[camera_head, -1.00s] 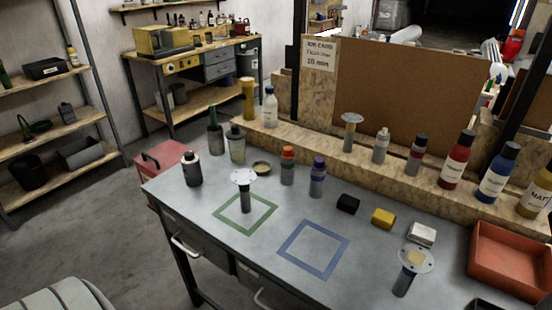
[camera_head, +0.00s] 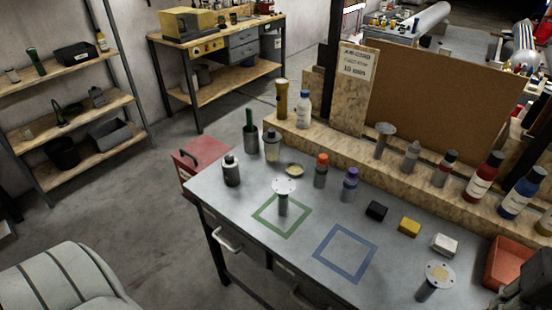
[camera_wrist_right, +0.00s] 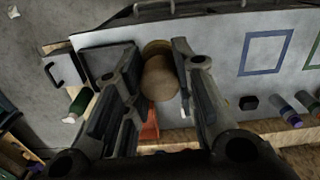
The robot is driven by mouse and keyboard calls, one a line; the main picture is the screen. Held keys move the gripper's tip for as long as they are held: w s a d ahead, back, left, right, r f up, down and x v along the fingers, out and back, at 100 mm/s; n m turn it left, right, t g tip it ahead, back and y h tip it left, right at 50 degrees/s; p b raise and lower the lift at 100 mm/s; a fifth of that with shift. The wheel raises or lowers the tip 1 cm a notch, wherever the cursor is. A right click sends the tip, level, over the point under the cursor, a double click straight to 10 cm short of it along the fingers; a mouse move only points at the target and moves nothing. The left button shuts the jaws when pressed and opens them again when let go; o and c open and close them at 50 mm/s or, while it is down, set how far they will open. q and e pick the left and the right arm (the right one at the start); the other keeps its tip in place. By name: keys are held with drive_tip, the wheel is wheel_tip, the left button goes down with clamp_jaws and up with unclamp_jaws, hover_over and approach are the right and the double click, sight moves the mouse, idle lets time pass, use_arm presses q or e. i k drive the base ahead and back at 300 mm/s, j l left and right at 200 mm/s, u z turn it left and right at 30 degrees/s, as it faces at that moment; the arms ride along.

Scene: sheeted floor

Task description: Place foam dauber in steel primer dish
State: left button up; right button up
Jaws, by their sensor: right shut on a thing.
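In the right wrist view my right gripper (camera_wrist_right: 158,62) has its two dark fingers on either side of a rounded tan thing (camera_wrist_right: 160,80), which I take as the foam dauber; its far end is hidden. In the head view only a dark part of my right arm shows at the lower right corner, and the dauber is not seen. A shallow round dish (camera_head: 295,170) with a tan inside lies on the workbench behind the green square; I cannot tell if it is the steel primer dish. My left gripper is not in view.
On the workbench (camera_head: 240,207), flanged grey stands (camera_head: 283,187) and (camera_head: 438,272) rise from the top. The blue square (camera_head: 345,252) is empty. Bottles line the back ledge.

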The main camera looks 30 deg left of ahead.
sight(295, 171)
drive_tip(key=j+u, duration=0.15)
drive_tip(key=j, duration=0.2)
drive_tip(key=i+j+u, duration=0.15)
drive_tip(key=j, duration=0.2)
drive_tip(key=j+u, duration=0.15)
drive_tip(key=j, duration=0.25)
drive_tip(key=i+j+u, duration=0.15)
drive_tip(key=i+u, duration=0.45)
drive_tip(key=i, duration=0.2)
